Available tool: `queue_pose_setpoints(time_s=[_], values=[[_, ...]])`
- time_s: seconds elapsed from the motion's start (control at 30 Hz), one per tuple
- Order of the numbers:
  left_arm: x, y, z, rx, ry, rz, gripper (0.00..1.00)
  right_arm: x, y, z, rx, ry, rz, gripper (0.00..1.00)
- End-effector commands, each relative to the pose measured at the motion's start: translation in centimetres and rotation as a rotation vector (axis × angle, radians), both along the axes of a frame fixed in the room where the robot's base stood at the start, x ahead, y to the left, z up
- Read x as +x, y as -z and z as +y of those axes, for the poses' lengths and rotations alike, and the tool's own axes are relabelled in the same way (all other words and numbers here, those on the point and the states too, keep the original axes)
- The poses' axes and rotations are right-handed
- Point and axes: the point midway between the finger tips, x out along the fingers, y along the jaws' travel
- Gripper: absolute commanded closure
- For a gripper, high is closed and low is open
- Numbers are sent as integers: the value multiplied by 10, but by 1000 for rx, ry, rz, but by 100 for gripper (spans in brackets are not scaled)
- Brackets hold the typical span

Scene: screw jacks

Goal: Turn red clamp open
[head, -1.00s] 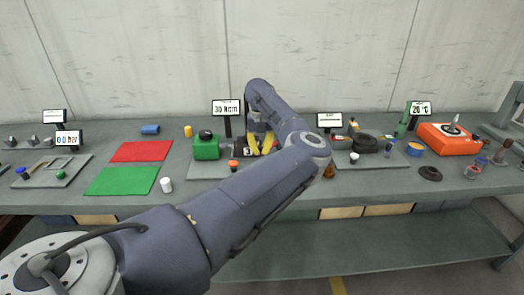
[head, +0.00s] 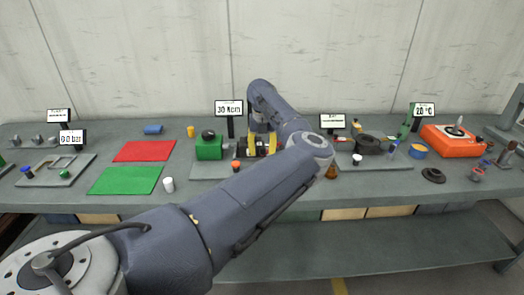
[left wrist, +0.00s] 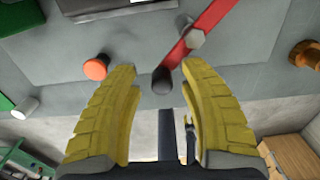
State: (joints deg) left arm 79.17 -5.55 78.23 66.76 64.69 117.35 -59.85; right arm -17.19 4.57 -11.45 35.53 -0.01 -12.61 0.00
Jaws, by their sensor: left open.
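The red clamp shows in the left wrist view as a red bar (left wrist: 215,18) running diagonally, with a grey hex bolt head (left wrist: 195,38) beside its lower part. A dark rounded knob (left wrist: 162,80) is at the bar's lower end. My left gripper (left wrist: 163,78) is open, its two yellow fingers on either side of the knob, with gaps visible between them and the knob. In the head view, my left gripper (head: 259,144) is over the middle station, and my arm and fingers hide most of the clamp there. My right gripper is not in view.
An orange-red button (left wrist: 95,69) is left of the fingers. A green block (head: 209,148) stands beside the station, below a "30 Ncm" display (head: 229,108). Red (head: 145,151) and green (head: 124,180) mats and a white cylinder (head: 168,184) lie further left.

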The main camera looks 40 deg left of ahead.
Motion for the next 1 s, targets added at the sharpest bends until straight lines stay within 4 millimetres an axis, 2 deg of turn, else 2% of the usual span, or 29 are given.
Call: queue_pose_setpoints(time_s=[0.23, 0.37, 0.8, 1.0], values=[[1, -2, 0, 0, 0, -1, 57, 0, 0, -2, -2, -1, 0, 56], [1, -12, 0, 0, 0, -4, 57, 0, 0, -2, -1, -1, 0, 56], [1, -84, 0, 0, 0, -4, 57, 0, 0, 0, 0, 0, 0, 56], [0, -108, 0, -1, 0, -2, 57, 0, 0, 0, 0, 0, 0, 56]])
